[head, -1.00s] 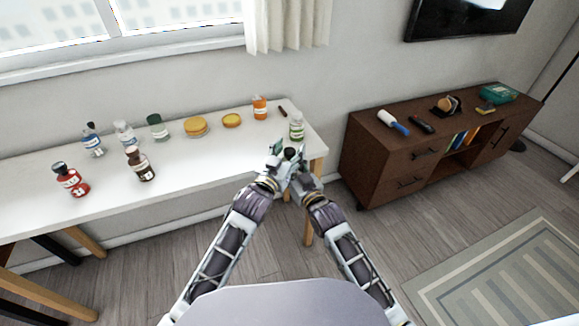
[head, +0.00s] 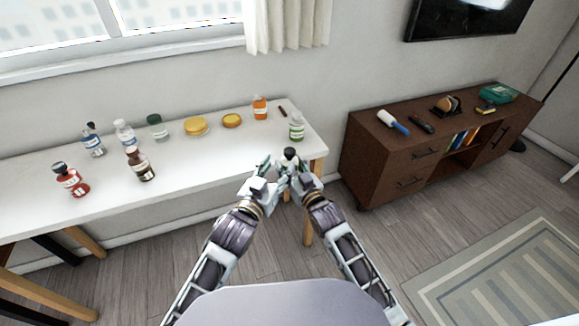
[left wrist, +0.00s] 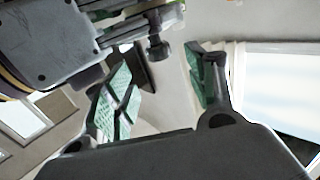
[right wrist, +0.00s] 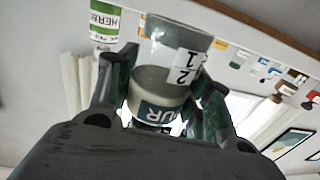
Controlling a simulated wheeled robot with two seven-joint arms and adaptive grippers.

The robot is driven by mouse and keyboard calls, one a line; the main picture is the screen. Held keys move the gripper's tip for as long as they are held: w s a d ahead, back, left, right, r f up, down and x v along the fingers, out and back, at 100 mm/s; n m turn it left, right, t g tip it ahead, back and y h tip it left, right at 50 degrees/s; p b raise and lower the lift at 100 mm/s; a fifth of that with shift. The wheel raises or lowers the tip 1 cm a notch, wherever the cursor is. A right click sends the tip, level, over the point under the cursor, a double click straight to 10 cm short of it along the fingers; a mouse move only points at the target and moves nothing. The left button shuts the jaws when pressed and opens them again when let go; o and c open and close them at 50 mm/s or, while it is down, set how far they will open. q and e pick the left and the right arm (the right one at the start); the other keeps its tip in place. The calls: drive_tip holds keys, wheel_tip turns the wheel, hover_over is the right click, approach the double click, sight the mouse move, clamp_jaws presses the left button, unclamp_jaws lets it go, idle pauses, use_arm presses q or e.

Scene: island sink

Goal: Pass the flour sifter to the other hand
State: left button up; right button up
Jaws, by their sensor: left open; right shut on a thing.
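The flour sifter (right wrist: 165,80), a greyish see-through cylinder with a white number label and a dark "UR" band, is between the fingers of my right gripper (right wrist: 158,95). In the head view its dark top (head: 290,152) shows just above my right gripper (head: 295,168), in front of the table's right end. My left gripper (head: 267,167) is beside it on the left, open. In the left wrist view my left gripper (left wrist: 165,88) has its green-padded fingers spread with no sifter held. Part of my right gripper fills the upper left there.
A white table (head: 225,150) holds several bottles and jars. A green-labelled bottle (head: 297,128) stands at its right end, close beyond my grippers. An orange bottle (head: 259,107) is behind. A brown cabinet (head: 375,150) stands to the right, with open floor in front.

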use_arm(q)
drive_tip(key=shift+v, duration=1.85)
drive_tip(key=shift+f, duration=0.1)
drive_tip(key=s+a+f+n+g+y, duration=0.15)
drive_tip(key=a+f, duration=0.25)
drive_tip(key=f, duration=0.8)
drive_tip(key=a+f+g+y, duration=0.3)
drive_tip(key=a+f, duration=0.1)
drive_tip(key=f, duration=0.9)
drive_tip(key=s+a+f+n+g+y, duration=0.15)
drive_tip(key=a+f, duration=0.25)
drive_tip(key=f, duration=0.8)
drive_tip(key=s+a+f+g+y, duration=0.1)
drive_tip(key=s+a+f+g, duration=0.2)
drive_tip(key=s+f, duration=0.9)
drive_tip(key=s+a+f+g+y, duration=0.1)
drive_tip(key=s+a+f+g, duration=0.3)
drive_tip(key=s+a+f, duration=0.6)
wheel_tip(320, 180, down, 4)
drive_tip(key=shift+s+r+n+y, duration=0.15)
drive_tip(key=shift+s+n+y, duration=0.2)
drive_tip(key=shift+s, duration=0.75)
